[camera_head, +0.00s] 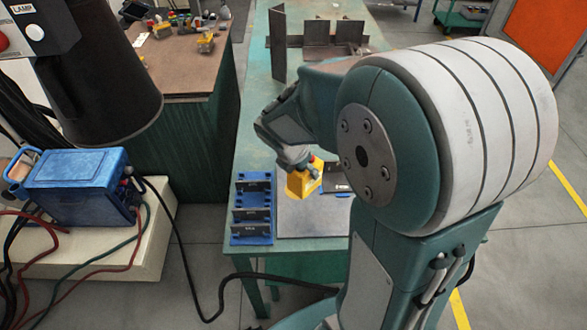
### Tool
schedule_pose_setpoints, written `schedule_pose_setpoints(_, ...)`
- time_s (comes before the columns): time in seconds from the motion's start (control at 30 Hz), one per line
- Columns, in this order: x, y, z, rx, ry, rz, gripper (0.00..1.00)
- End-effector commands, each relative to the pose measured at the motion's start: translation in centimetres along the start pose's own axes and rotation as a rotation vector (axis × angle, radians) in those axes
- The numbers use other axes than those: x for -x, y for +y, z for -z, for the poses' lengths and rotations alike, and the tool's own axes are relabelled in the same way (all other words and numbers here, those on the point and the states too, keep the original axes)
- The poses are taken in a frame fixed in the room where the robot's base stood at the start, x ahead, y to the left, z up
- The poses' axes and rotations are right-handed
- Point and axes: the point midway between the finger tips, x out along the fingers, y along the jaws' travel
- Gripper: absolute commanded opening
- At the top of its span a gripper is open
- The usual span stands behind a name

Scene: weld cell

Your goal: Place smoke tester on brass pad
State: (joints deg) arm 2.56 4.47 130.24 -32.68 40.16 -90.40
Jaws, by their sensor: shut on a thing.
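My gripper (296,160) points down at the near part of the green table (250,150) and is shut on a yellow boxy thing (300,184), which looks like the smoke tester. My arm hides part of it on the right.
A blue rack (252,230) with dark slots stands just left of the plate. Upright steel plates (277,45) stand at the table's far end. A blue machine (76,180) with cables sits at left. A dark lamp-marked hood (105,80) hangs above it. A brown bench (185,72) is behind.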

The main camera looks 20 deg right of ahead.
Motion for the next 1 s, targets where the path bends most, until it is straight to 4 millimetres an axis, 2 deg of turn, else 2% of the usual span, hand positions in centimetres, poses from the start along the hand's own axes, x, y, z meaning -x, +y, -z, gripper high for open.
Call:
schedule_pose_setpoints(0.1, -1.5, 1.7, -0.4, -0.001, 0.001, 0.001, 0.17)
schedule_pose_setpoints(0.4, -5.7, 4.4, -0.4, -0.001, 0.001, 0.001, 0.17)
schedule_pose_setpoints(0.6, -6.9, 5.2, -0.5, -0.003, -0.001, -0.002, 0.17)
schedule_pose_setpoints(0.83, -9.7, 5.4, 0.6, -0.001, 0.0, 0.001, 0.17)
schedule_pose_setpoints(1.0, -10.0, 5.5, 0.7, -0.002, -0.001, -0.003, 0.17)
